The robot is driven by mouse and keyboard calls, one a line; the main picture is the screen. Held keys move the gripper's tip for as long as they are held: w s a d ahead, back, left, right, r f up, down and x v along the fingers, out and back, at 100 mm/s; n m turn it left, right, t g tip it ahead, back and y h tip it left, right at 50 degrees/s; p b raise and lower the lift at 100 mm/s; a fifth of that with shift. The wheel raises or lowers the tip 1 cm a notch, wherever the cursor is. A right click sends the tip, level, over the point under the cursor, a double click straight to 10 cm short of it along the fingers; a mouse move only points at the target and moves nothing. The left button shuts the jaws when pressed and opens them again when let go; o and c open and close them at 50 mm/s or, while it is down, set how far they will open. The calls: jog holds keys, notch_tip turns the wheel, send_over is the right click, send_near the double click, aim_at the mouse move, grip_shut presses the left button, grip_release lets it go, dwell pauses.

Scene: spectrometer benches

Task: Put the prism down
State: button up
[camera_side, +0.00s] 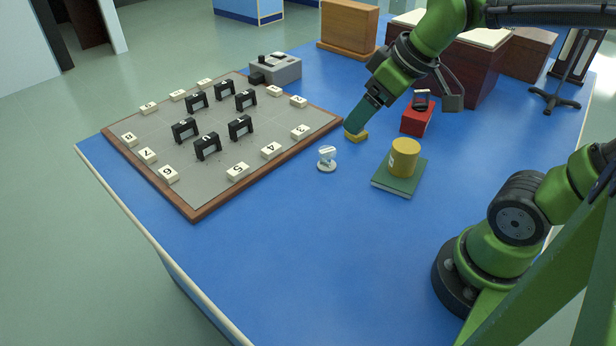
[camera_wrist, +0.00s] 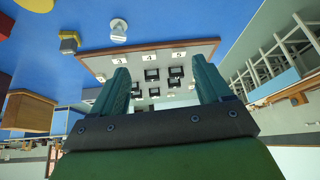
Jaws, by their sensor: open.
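My gripper (camera_side: 353,123) is open, with its fingers pointing down and left near the right corner of the board. In the wrist view my gripper (camera_wrist: 162,67) has its fingers spread, with nothing held between them. No thing is plainly a prism. A small piece with a yellow base (camera_side: 357,137) lies by the fingertips in the side view, partly hidden by them. In the wrist view this yellow-based piece (camera_wrist: 69,42) has a grey top and lies outside the fingers, to the left. A small whitish piece on a round foot (camera_side: 327,158) stands nearby on the blue table.
A wood-edged grey board (camera_side: 210,120) holds several black arches (camera_side: 208,146) and numbered white tiles. A yellow cylinder (camera_side: 405,158) stands on a green book (camera_side: 398,180). A red box (camera_side: 417,118) and a grey device (camera_side: 275,68) stand farther back. The blue table's front is clear.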

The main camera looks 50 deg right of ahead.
jog(key=shift+s+a+m+t+y, duration=0.15)
jog(key=shift+s+a+m+t, duration=0.1)
jog(key=shift+s+m, duration=0.6)
jog(key=shift+s+a+m+t+y, duration=0.1)
jog(key=shift+s+a+m+t, duration=0.3)
jog(key=shift+m, duration=0.7)
jog(key=shift+s+a+m+t+y, duration=0.15)
jog(key=shift+s+m, duration=0.65)
jog(key=shift+m, duration=0.15)
